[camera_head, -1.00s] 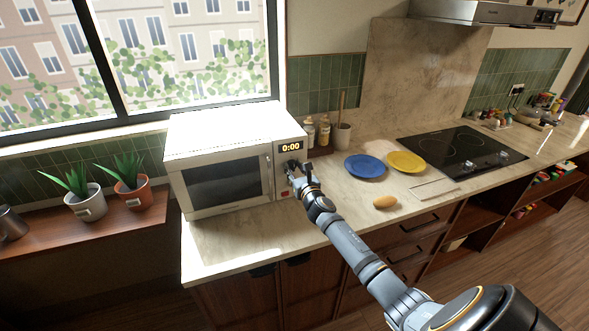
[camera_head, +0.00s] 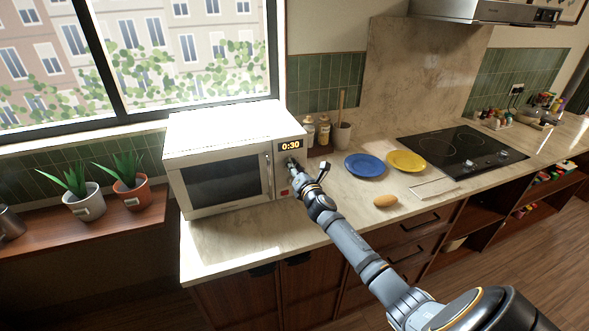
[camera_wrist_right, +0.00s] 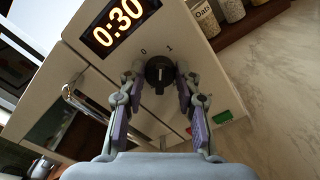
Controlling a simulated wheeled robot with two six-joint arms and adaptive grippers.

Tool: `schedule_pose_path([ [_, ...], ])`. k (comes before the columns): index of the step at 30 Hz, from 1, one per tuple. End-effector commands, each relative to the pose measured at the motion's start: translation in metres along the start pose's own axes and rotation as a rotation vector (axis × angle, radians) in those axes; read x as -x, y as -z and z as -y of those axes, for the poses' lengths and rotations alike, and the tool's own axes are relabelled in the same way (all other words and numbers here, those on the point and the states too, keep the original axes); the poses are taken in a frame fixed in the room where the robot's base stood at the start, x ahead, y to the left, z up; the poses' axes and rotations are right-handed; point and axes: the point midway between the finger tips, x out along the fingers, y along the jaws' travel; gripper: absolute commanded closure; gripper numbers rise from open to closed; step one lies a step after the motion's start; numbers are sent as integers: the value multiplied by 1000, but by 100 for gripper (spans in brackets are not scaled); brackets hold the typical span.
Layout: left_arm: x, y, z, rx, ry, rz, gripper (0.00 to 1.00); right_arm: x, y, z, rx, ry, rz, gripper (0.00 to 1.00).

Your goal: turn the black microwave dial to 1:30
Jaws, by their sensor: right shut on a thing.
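The white microwave (camera_head: 217,129) stands on the counter, its door shut. Its display (camera_head: 290,145) reads 0:30, and the display also shows large in the right wrist view (camera_wrist_right: 119,22). The black dial (camera_wrist_right: 159,72) sits below the display, with marks 0 and 1 above it on the panel. My right gripper (camera_head: 293,168) is at the microwave's control panel. In the right wrist view its two fingers (camera_wrist_right: 159,84) are on either side of the dial, shut on it. My left gripper is not in view.
A blue plate (camera_head: 365,166), a yellow plate (camera_head: 406,161) and a potato-like item (camera_head: 385,201) lie on the counter to the right. Jars (camera_head: 323,130) stand behind.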

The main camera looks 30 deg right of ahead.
Motion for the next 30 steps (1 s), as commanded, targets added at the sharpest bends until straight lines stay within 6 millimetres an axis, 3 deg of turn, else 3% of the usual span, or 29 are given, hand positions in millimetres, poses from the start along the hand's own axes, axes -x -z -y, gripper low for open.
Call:
schedule_pose_path([
  [18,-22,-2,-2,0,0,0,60,0,1,3,-566,-1,1,99],
  [30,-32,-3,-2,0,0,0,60,0,2,4,-806,0,1,99],
])
